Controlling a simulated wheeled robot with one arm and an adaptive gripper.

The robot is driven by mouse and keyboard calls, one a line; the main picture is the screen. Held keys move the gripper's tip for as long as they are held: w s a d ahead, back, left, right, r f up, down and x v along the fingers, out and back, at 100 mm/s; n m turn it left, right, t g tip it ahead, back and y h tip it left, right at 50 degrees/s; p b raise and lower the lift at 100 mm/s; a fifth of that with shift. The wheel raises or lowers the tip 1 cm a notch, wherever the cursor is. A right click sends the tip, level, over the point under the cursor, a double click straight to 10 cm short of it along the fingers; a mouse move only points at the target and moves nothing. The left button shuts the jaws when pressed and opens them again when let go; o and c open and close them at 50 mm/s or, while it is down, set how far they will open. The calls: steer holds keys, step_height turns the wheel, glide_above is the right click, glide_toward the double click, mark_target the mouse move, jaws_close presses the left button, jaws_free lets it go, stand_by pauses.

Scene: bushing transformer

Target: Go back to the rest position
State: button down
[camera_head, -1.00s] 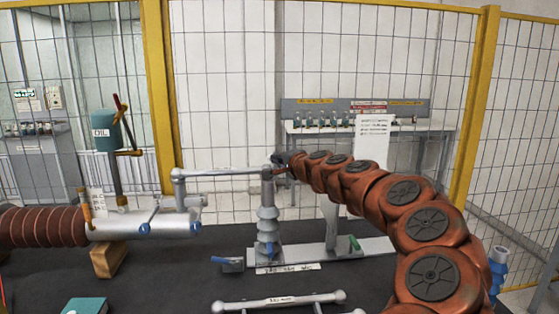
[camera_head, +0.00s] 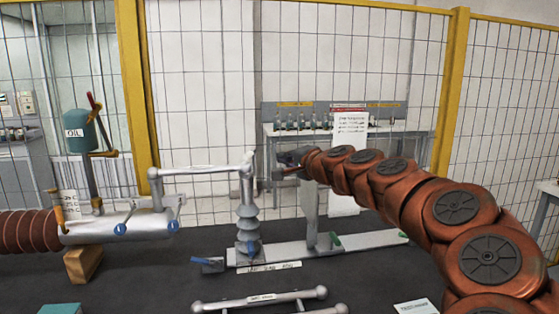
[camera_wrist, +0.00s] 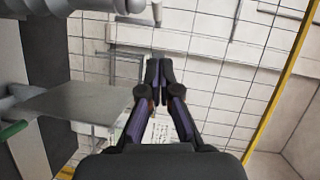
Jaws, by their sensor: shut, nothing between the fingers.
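My gripper (camera_wrist: 158,78) is shut and empty in the wrist view, its two dark fingers meeting in the middle. In the head view my gripper (camera_head: 279,164) is at the end of my orange-brown arm, just right of the grey ribbed insulator post (camera_head: 248,215) and apart from it. A silver pipe (camera_head: 200,170) runs from the top of that post leftward to the grey cylinder (camera_head: 118,227) with the brown ribbed bushing (camera_head: 28,232).
A grey rail plate (camera_head: 345,247) with an upright plate lies below my gripper. A loose silver bar (camera_head: 258,299) lies in front on the dark table. A teal oil container (camera_head: 84,132) stands at left. A yellow-framed mesh fence (camera_head: 458,90) stands behind.

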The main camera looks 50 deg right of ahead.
steer(key=shift+s, duration=0.25)
steer(key=w+a+f+n+g+y, duration=0.1)
steer(key=w+a+f+n+y, duration=0.2)
steer(key=a, duration=0.7)
steer(key=w+a+f+n+g+y, duration=0.1)
steer(key=w+a+n+y, duration=0.2)
steer(key=a, duration=0.7)
steer(key=s+a+f+n+g+y+p, duration=0.1)
steer(key=s+a+f+n+g, duration=0.15)
steer(key=a, duration=0.45)
steer(key=s+a+f+n+g+y, duration=0.1)
steer(key=s+a+f+n+g, duration=0.2)
steer(key=a, duration=0.4)
steer(key=s+a+f+n+g, duration=0.5)
steer(key=s+a+f, duration=0.4)
steer(key=s+f, duration=0.35)
steer(key=s+d+f+n+g+h, duration=0.1)
steer(key=s+f+g+h, duration=0.1)
steer(key=s, duration=0.5)
steer(key=s+d+f+n+g+h+p, duration=0.1)
steer(key=s+f+n+g, duration=0.1)
steer(key=s, duration=0.6)
steer(key=shift+d+f+g+h, duration=0.25)
steer(key=shift+f+g+h, duration=0.15)
steer(key=shift+f+g, duration=0.15)
